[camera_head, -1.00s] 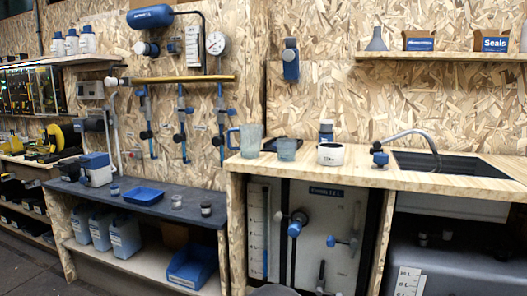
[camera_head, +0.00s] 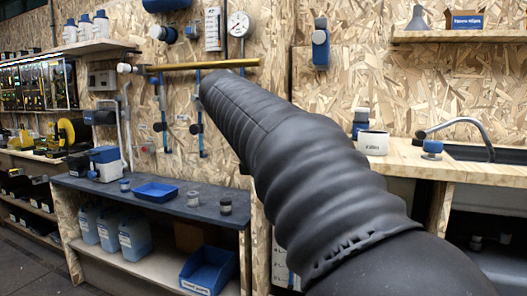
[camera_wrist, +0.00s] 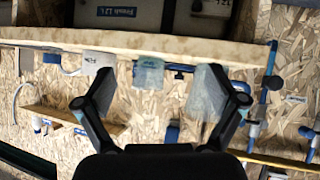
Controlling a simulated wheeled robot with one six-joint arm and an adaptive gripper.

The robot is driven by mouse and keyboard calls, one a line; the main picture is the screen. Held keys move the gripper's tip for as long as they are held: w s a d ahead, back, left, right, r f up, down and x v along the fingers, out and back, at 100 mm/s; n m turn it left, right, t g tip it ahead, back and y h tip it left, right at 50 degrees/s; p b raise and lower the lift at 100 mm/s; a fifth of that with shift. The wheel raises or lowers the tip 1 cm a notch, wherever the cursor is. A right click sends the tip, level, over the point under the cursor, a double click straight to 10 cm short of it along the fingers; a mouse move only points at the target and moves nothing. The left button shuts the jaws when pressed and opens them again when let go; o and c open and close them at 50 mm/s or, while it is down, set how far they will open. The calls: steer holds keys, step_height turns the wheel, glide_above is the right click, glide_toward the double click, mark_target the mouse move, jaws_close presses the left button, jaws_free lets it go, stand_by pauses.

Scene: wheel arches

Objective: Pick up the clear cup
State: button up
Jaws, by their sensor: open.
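The clear cup (camera_wrist: 150,76) shows upside down in the wrist view, at the edge of the wooden counter (camera_wrist: 190,47). A taller clear jug (camera_wrist: 206,92) stands just right of it there. My gripper (camera_wrist: 162,75) is open, with its fingers spread either side of the cup in the picture. The right finger overlaps the jug's outline. The gap in depth between fingers and cup is hard to judge, and no contact shows. In the head view my black arm hides the cup, the jug and my gripper.
A white pot (camera_head: 373,142) stands on the counter, with a blue-capped bottle (camera_head: 361,123) behind it and a curved tap (camera_head: 455,122) to its right. A lower dark bench (camera_head: 105,190) holds a blue tray (camera_head: 156,192) and small jars (camera_head: 193,199). A shelf (camera_head: 455,37) hangs above.

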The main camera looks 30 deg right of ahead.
steer(key=w+d+m+h, duration=0.1)
steer(key=d, duration=0.3)
steer(key=w+d+r+m+g+h+b, duration=0.1)
steer(key=w+d+m, duration=0.1)
steer(key=d, duration=0.1)
steer(key=w+d+m+h, duration=0.1)
steer(key=w+d, duration=0.1)
steer(key=d, duration=0.2)
steer(key=shift+d+r+g+b, duration=0.2)
steer(key=shift+d+g+b, duration=0.1)
steer(key=shift+d+b, duration=0.1)
steer(key=shift+w+x, duration=0.15)
steer(key=shift+x, duration=1.25)
steer(key=shift+w+x, duration=0.1)
steer(key=shift+x, duration=1.35)
steer(key=shift+a+r, duration=0.1)
steer(key=c, duration=1.3)
steer(key=shift+o, duration=0.2)
steer(key=shift+r, duration=0.15)
